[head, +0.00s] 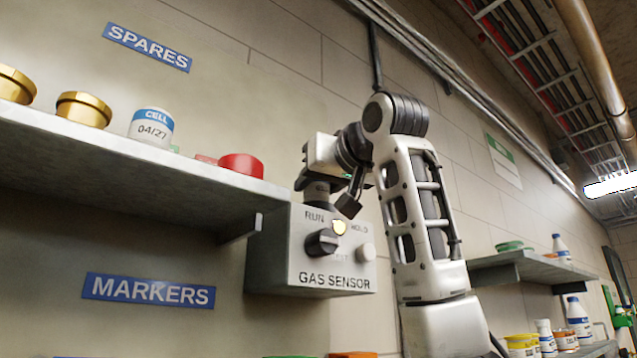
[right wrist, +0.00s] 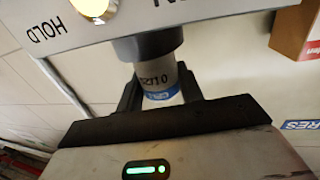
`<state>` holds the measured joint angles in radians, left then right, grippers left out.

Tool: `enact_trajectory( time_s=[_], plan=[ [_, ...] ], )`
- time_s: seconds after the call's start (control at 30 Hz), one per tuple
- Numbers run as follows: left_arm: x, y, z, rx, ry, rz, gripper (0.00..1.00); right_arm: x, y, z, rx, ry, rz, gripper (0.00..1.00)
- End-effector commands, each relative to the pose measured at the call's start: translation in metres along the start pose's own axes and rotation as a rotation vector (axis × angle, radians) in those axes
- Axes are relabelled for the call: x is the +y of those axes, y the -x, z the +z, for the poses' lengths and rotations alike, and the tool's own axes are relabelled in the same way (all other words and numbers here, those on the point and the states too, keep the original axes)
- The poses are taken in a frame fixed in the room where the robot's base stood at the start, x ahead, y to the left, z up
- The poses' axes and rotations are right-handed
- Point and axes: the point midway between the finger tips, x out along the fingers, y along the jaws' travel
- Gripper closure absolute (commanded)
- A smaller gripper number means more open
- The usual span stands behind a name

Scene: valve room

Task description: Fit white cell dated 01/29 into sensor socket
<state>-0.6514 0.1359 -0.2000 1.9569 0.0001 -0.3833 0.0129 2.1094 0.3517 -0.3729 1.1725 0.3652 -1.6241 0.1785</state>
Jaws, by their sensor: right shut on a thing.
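The gas sensor box (head: 333,252) is mounted on the wall, with a knob (head: 322,243), a lit yellow lamp (head: 339,228) and a grey button. My right gripper (head: 328,186) is just above the box. In the right wrist view my right gripper (right wrist: 159,88) is shut on a white cell (right wrist: 158,78) with a blue band. Its printed date is upside down and looks like 01/29. The cell's end meets the dark round sensor socket (right wrist: 147,44) on the box and is in line with it; how deep it sits I cannot tell. My left gripper is out of view.
The left shelf (head: 120,150) beside the box holds brass caps (head: 83,109), a white cell dated 04/27 (head: 151,127) and a red cap (head: 241,167). Right shelves (head: 520,268) hold bottles and tubs. A MARKERS sign (head: 148,290) hangs below the left shelf.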

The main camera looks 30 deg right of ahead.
Motion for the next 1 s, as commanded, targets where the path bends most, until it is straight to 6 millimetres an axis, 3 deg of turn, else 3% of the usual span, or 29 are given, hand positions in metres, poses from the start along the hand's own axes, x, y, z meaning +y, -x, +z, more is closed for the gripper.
enact_trajectory(
  time_s=[1.0],
  plan=[
    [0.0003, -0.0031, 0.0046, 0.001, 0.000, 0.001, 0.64, 0.0000, 0.0000, 0.0078, 0.000, 0.000, 0.000, 0.86]
  ],
)
